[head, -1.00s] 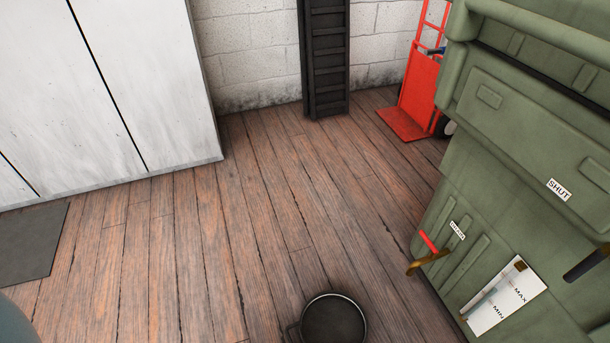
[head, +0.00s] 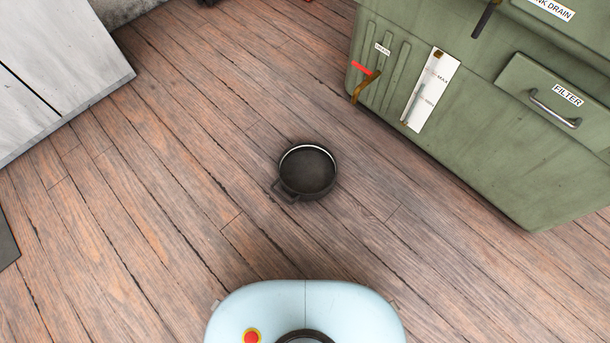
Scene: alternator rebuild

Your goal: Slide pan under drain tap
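The pan (head: 307,171) is round, dark and shallow, with a light rim and a loop handle at its lower left. It sits flat on the wooden floor in the middle of the head view and looks empty. The drain tap (head: 364,84), brass with a red lever, sticks out low from the left end of the green machine (head: 480,130). A small label is beside it. The pan is apart from the tap, below and left of it in the picture. Neither of my grippers shows.
The machine has a level gauge (head: 431,90) and a filter drawer (head: 556,100) with a handle. A pale cabinet (head: 60,60) stands at the upper left, and a dark mat (head: 6,242) lies at the left edge. The floor around the pan is clear.

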